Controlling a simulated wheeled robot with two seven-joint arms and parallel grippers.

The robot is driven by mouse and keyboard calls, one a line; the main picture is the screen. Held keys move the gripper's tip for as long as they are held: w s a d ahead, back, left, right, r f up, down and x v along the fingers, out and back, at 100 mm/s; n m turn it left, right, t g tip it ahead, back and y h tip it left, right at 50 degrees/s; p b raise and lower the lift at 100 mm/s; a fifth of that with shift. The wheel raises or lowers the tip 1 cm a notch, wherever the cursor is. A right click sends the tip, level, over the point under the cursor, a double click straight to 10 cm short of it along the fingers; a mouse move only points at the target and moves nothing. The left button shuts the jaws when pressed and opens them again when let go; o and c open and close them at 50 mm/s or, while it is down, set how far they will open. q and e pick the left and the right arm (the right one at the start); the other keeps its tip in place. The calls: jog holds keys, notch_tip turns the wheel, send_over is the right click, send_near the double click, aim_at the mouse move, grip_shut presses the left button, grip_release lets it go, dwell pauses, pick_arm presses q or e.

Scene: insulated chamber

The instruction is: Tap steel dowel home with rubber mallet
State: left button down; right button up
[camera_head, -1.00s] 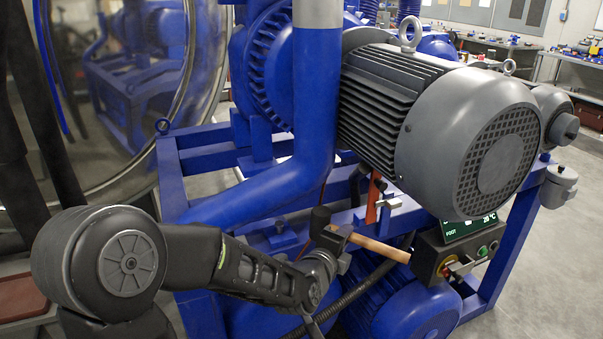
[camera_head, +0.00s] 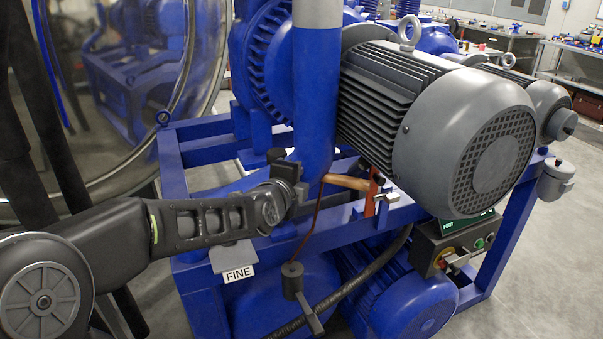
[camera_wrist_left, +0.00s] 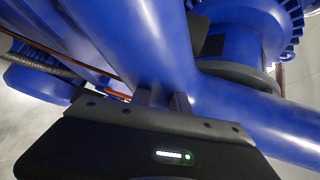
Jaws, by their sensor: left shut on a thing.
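In the left wrist view the gripper's fingers (camera_wrist_left: 163,98) show small and dark against the blue pipe; the mallet is not clear there. I cannot make out the steel dowel in either view. My right gripper is out of view.
The blue pipe (camera_head: 316,100) and a grey motor (camera_head: 465,140) stand close to the gripper. A control box (camera_head: 455,245) sits at right.

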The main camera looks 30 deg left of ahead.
pick_arm(q)
jog(key=shift+f+b, duration=1.85)
jog(key=shift+f, duration=0.6)
